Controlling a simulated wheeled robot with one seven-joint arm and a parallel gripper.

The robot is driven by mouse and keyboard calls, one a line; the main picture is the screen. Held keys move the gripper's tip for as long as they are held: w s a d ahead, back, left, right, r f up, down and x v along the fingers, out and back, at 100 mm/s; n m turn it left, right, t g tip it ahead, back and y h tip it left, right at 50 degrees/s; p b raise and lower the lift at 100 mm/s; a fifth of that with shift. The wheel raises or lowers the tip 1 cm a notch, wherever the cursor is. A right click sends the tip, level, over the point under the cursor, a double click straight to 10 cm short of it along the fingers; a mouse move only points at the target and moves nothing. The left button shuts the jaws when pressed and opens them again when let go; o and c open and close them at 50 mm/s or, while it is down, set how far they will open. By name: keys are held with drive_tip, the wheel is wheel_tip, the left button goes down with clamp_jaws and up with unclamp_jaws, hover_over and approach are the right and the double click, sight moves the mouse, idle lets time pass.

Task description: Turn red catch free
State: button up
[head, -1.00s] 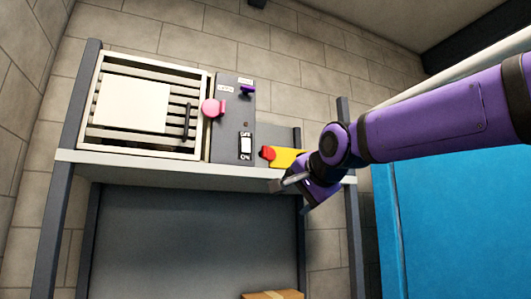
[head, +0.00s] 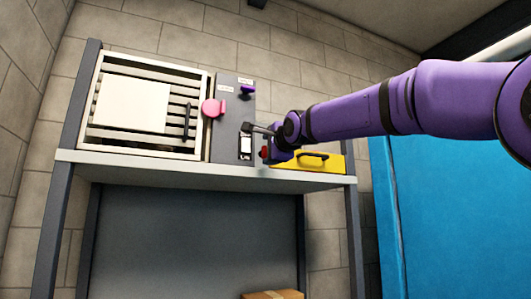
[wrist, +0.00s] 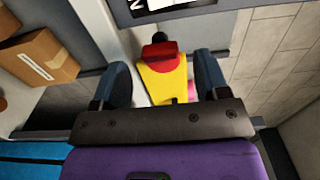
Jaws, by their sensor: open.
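A red knob-like piece (head: 265,152) shows just left of a yellow piece (head: 318,165) with a dark handle, on the grey shelf. In the wrist view, the red piece (wrist: 160,51) sits at the far end of a yellow wedge (wrist: 165,80), ahead of the fingertips and roughly between them. I cannot tell how they are joined. A pink round catch with a tab (head: 213,108) is on the right edge of the slatted door (head: 183,90). My gripper (head: 260,140) is open and empty, in front of the panel's lower right. It also shows in the wrist view (wrist: 162,80).
A dark panel (head: 230,130) beside the door carries a purple lever (head: 247,91) and a black-and-white switch (head: 246,147). The shelf (head: 120,163) runs below. A cardboard box (head: 272,294) is lower down. A blue surface (head: 450,210) stands right.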

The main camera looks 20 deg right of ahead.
sight(263, 153)
drive_tip(key=shift+w, duration=1.55)
drive_tip(key=c, duration=0.9)
